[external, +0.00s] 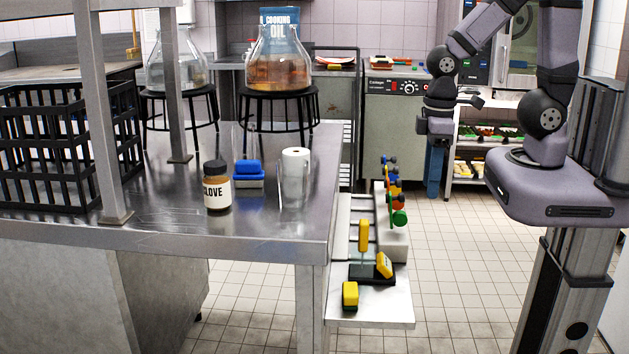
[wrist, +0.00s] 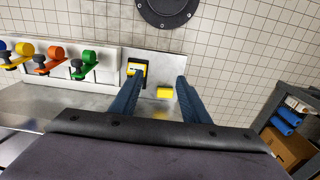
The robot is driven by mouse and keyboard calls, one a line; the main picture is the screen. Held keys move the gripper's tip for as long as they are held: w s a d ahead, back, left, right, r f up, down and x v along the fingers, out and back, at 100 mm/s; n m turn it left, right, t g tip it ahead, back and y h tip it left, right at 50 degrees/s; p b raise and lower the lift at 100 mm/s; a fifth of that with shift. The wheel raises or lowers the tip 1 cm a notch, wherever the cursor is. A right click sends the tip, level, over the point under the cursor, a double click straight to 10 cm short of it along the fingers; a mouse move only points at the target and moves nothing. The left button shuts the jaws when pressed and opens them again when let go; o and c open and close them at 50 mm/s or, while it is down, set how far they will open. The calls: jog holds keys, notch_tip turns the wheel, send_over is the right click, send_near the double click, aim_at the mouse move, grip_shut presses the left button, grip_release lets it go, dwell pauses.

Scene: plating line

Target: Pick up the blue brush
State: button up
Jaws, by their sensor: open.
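A blue block-shaped thing with a pale lower part, likely the blue brush (external: 248,172), lies on the steel counter (external: 150,228) in the external view. It sits between the brown clove jar (external: 217,188) and a white-topped clear cylinder (external: 295,178). I cannot make out bristles. My gripper (external: 433,194) hangs fingers down over the floor, right of the counter and well apart from the blue thing. In the wrist view my gripper (wrist: 160,78) is open, with two blue fingers and nothing held. The blue thing on the counter does not show there.
A low side shelf holds a yellow block (external: 350,296), a stand with yellow parts (external: 364,236) and a rack of coloured rollers (external: 398,200). A black crate (external: 60,150) and counter posts stand left. Flasks on black stools (external: 279,95) stand behind. Floor beneath my gripper is clear.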

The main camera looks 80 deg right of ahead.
aim_at(248, 160)
jog(key=w+d+t+b, duration=0.1)
jog(key=w+t, duration=0.1)
jog(key=w, duration=0.6)
jog(key=w+d+t+b, duration=0.1)
jog(key=w+d+t, duration=0.1)
jog(key=w, duration=0.6)
jog(key=w+d+f+t+h+b, duration=0.1)
jog(key=w+d+t, duration=0.1)
jog(key=w, duration=0.7)
jog(key=shift+d+t, duration=0.2)
jog(key=shift+t, duration=0.6)
jog(key=w+r+t, duration=0.1)
jog(key=w, duration=0.3)
jog(key=w+r+n+t+y+b, duration=0.1)
jog(key=w+t, duration=0.1)
jog(key=w, duration=0.3)
jog(key=w+r+t+y+b, duration=0.1)
jog(key=w+t, duration=0.1)
jog(key=w, duration=0.2)
jog(key=shift+w+a, duration=0.15)
jog(key=shift+w+a+r+t+y, duration=0.1)
jog(key=shift+w+r+t+y, duration=0.05)
jog(key=shift+w+t+y, duration=0.15)
jog(key=shift+x, duration=1.1)
jog(key=shift+a+p, duration=0.1)
jog(key=shift+p, duration=0.25)
jog(key=shift+f+p+x, duration=0.2)
jog(key=shift+p+x, duration=0.7)
jog(key=shift+x, duration=1.65)
jog(key=shift+s, duration=0.15)
